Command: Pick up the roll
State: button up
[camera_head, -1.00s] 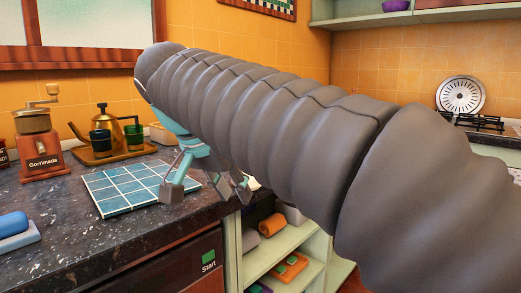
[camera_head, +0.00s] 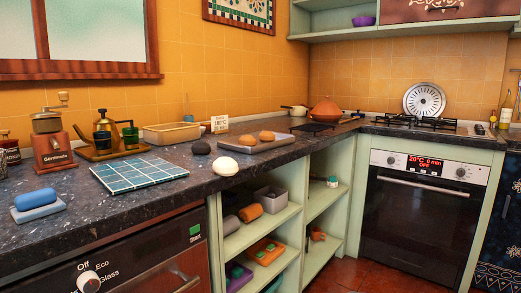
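Two brown bread rolls, one on the left (camera_head: 247,140) and one on the right (camera_head: 267,136), lie on a flat grey tray (camera_head: 272,146) on the dark countertop. A smooth, white, rounded piece (camera_head: 225,166) lies near the counter's front edge, left of the tray. A dark round piece (camera_head: 201,148) lies just behind it. An orange, roll-shaped object (camera_head: 250,213) sits on the upper shelf of the open unit below the counter. I cannot tell for sure which of these is the roll. My gripper is not in view.
A blue tiled board (camera_head: 138,173) lies on the counter left of the white piece. A grinder (camera_head: 53,145), a kettle tray (camera_head: 112,150) and a rectangular container (camera_head: 173,133) stand behind it. A blue sponge-like block (camera_head: 37,200) lies at left. An oven (camera_head: 422,205) is at right.

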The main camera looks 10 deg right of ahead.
aim_at(249, 141)
jog(key=z, duration=0.4)
jog(key=i, duration=0.85)
jog(key=z, duration=0.2)
